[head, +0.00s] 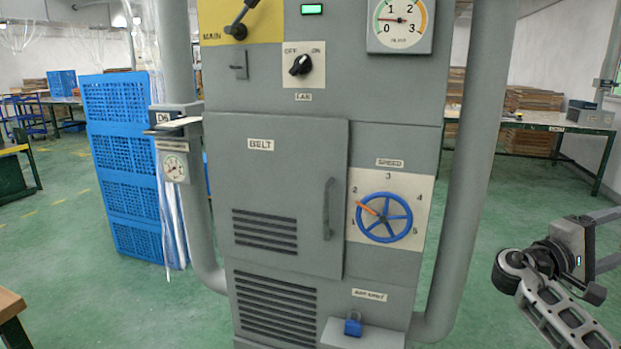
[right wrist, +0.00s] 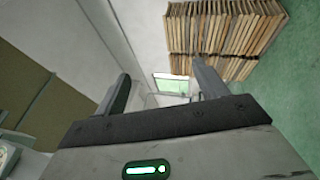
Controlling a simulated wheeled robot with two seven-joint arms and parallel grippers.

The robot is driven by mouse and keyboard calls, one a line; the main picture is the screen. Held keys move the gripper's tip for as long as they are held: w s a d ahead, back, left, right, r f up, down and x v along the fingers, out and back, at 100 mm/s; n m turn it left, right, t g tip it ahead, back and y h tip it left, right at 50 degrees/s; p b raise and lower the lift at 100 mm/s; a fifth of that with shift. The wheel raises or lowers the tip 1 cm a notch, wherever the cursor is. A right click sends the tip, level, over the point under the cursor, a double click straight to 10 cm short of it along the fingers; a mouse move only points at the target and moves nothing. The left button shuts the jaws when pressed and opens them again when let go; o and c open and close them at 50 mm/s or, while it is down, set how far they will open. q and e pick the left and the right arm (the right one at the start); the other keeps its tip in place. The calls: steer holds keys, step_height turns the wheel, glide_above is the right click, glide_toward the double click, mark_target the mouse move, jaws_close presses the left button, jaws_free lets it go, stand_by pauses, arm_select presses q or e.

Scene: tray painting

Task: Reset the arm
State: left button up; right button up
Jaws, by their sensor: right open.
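My right gripper shows in the right wrist view (right wrist: 160,78) with its two fingers apart and nothing between them. In the head view my right arm comes in at the lower right, and its wrist and gripper (head: 606,240) are at the right edge, partly cut off. It is to the right of the grey machine (head: 400,145), apart from it and touching nothing that I can see. My left arm and left gripper are not in view.
The machine has a closed BELT door (head: 270,190), a blue speed wheel (head: 384,217) and a blue padlock (head: 353,324) low down. Grey pipes (head: 470,190) flank it. Blue crates (head: 125,160) stand at left. A table (head: 560,123) is behind at right. Green floor between is clear.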

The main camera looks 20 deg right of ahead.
steer(key=w+d+f+n+t+y, duration=0.3)
steer(key=w+f+n+t+y, duration=0.25)
steer(key=w+t, duration=0.5)
steer(key=w+a+f+t+y, duration=0.4)
steer(key=w+a+t+y, duration=0.5)
steer(key=a+y, duration=0.15)
steer(key=s+a+f+g+y, duration=0.15)
steer(key=s+a+f, duration=0.35)
steer(key=a+f, duration=0.5)
steer(key=s+a+f+g+y, duration=0.1)
steer(key=s+a+f+y, duration=0.2)
steer(key=s+a+f, duration=0.7)
steer(key=s+a+m+g+y, duration=0.1)
steer(key=s+a, duration=0.4)
steer(key=a, duration=0.6)
steer(key=s+a+m+y, duration=0.1)
steer(key=s+a+y, duration=0.1)
steer(key=s+a, duration=0.4)
steer(key=a+p, duration=0.1)
steer(key=a, duration=0.3)
steer(key=shift+s+a+r+m+g+y, duration=0.15)
steer(key=shift+a+r+m+g+y, duration=0.05)
steer(key=shift+a+m+g+y, duration=0.2)
